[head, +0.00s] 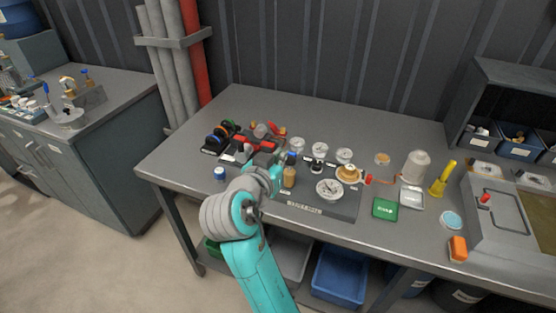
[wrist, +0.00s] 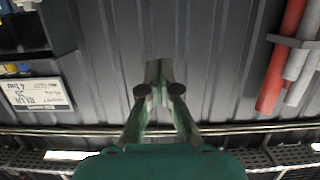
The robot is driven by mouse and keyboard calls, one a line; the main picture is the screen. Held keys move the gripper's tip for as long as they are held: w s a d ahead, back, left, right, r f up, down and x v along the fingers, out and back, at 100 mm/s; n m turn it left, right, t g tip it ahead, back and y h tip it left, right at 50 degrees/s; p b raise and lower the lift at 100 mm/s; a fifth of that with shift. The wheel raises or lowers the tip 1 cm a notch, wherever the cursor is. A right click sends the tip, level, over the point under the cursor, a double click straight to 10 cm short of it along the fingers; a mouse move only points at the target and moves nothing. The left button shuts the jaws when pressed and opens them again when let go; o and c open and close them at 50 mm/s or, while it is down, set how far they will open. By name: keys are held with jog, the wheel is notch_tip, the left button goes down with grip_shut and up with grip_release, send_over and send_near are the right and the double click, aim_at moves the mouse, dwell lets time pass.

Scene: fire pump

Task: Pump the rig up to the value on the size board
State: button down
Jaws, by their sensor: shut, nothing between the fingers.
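The rig is a dark plate (head: 312,207) on the bench, with a large white gauge (head: 329,189), a brass-coloured round part (head: 348,173), a brown-yellow bottle-like part (head: 289,177) and smaller dials behind. The large gauge's reading is too small to make out. A white board with dark lettering (wrist: 38,94) is upside down at the left of the wrist view; one line may read "4 bar", but I cannot be sure. My gripper (wrist: 158,78) is shut and empty, pointing at the ribbed wall. In the head view my arm covers the rig's left side.
A red tool rack (head: 256,143) stands left of the rig. A green box (head: 385,208), a metal tray (head: 412,196), a yellow tool (head: 442,180) and an orange block (head: 458,248) are on the right. Red and grey pipes (head: 172,60) run up the wall.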

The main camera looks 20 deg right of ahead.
send_over(290, 165)
jog(key=f, duration=0.2)
jog(key=shift+a+f, duration=0.15)
jog(key=shift+f, duration=0.75)
jog(key=shift+a+f, duration=0.15)
jog(key=shift+f, duration=0.75)
